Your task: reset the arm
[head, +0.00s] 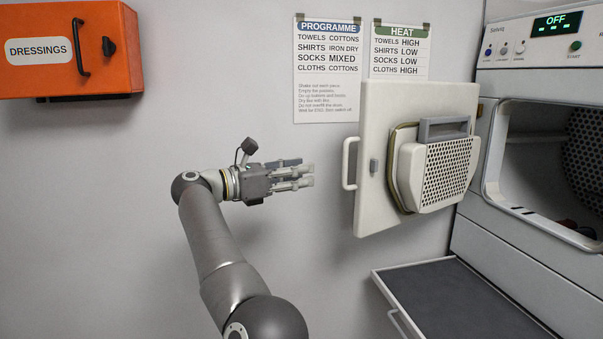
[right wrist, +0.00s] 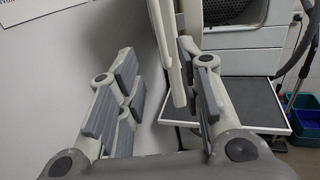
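My right gripper (head: 302,177) is raised in front of the wall, left of the open dryer door (head: 372,110). Its fingers point right, and a gap shows between the fingertips and the door handle (head: 346,165). In the right wrist view my right gripper (right wrist: 160,90) has its fingers spread wide with nothing held between them; the door's edge shows behind the right finger. My left gripper is in neither view.
The dryer (head: 512,265) stands at the right with its drum opening (head: 540,150) uncovered and its display reading OFF. A dark-topped drawer or shelf (head: 455,300) juts out below the door. An orange dressings box (head: 110,50) hangs at the upper left. Bare wall lies between.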

